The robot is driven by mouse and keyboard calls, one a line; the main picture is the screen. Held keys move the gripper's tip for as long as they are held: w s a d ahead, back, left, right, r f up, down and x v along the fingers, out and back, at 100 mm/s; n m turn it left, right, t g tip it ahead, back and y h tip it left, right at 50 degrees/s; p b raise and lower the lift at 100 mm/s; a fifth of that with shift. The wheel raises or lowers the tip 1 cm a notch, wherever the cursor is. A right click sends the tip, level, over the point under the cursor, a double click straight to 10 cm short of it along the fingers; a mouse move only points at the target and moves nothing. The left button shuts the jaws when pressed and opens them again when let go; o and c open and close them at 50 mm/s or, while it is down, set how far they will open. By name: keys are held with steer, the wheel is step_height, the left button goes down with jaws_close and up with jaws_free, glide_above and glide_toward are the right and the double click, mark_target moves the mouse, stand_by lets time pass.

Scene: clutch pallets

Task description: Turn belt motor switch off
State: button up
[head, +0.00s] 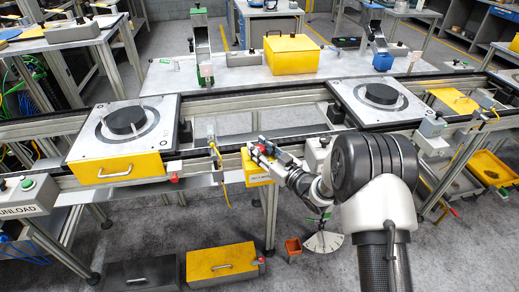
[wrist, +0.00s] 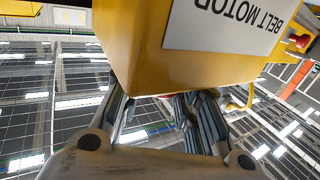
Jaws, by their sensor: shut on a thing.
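The yellow belt motor box (head: 251,171) hangs at the front rail of the conveyor, left of my arm in the head view. In the wrist view the yellow box (wrist: 185,65) fills the upper middle, with its BELT MOTOR label (wrist: 228,18) upside down. My gripper (head: 263,150) is right at the box in the head view. In the wrist view its fingers reach up to the box's lower edge, and the box hides the fingertips. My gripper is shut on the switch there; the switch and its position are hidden.
A pallet with a black disc (head: 124,120) sits on the conveyor at left, another pallet (head: 380,93) behind my arm at right. A red button (wrist: 298,41) is beside the label. An UNLOAD box (head: 28,194) stands far left. Yellow and black boxes lie on the floor below.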

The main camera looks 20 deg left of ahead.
steer(key=shift+n+g+y, duration=0.8)
steer(key=shift+n+g, duration=0.8)
steer(key=shift+g, duration=0.6)
steer(key=o, duration=1.1)
steer(key=shift+c, duration=0.2)
steer(key=v, duration=1.2)
steer(key=shift+w, duration=0.15)
